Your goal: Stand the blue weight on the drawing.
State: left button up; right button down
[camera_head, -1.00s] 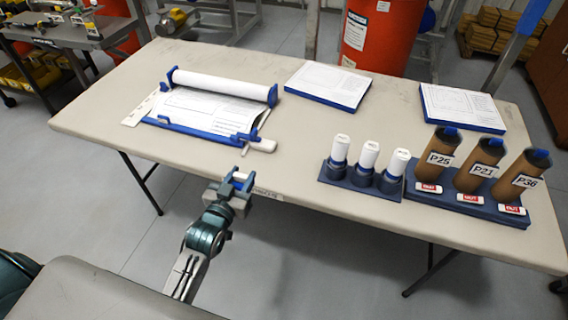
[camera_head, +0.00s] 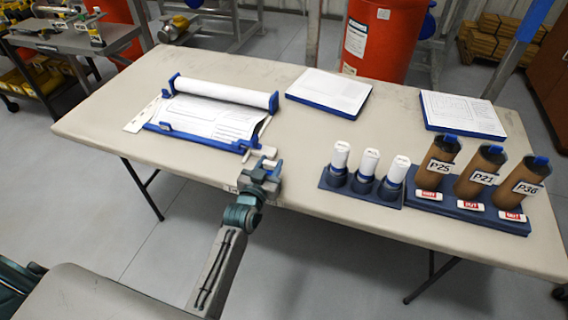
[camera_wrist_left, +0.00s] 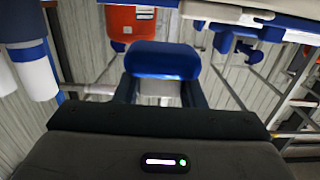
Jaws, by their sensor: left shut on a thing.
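The drawing (camera_head: 215,117) is a white printed sheet lying on a blue frame (camera_head: 196,134), under a white roll (camera_head: 222,92), at the left of the table. My left gripper (camera_head: 262,168) is at the table's front edge, just in front of the frame's right corner. It is shut on the blue weight (camera_wrist_left: 163,60), which shows in the left wrist view as a rounded blue block with a pale part below it, between the two dark fingers. In the head view the weight is mostly hidden by the gripper. My right gripper is not in view.
A white handle (camera_head: 258,153) projects from the frame near my left gripper. A blue rack with white-capped bottles (camera_head: 340,155) and a rack of brown labelled cylinders (camera_head: 478,172) stand to the right. Two paper-topped blue boards (camera_head: 328,90) lie behind. The table middle is clear.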

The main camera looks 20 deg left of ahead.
aim_at(284, 172)
pick_arm(q)
jog(key=shift+w+d, duration=0.4)
jog(key=shift+w, duration=0.25)
jog(key=shift+w+d, duration=0.35)
jog(key=shift+w, duration=0.25)
jog(key=shift+w+d, duration=0.3)
jog(key=shift+w, duration=0.25)
jog(key=shift+w+d+p, duration=0.35)
jog(key=shift+w+p, duration=0.05)
jog(key=shift+w, duration=0.1)
notch_tip(284, 172, down, 3)
jog(key=shift+f+b, duration=0.15)
jog(key=shift+b, duration=0.55)
jog(key=shift+f, duration=0.25)
jog(key=o, duration=1.3)
jog(key=shift+c, duration=0.2)
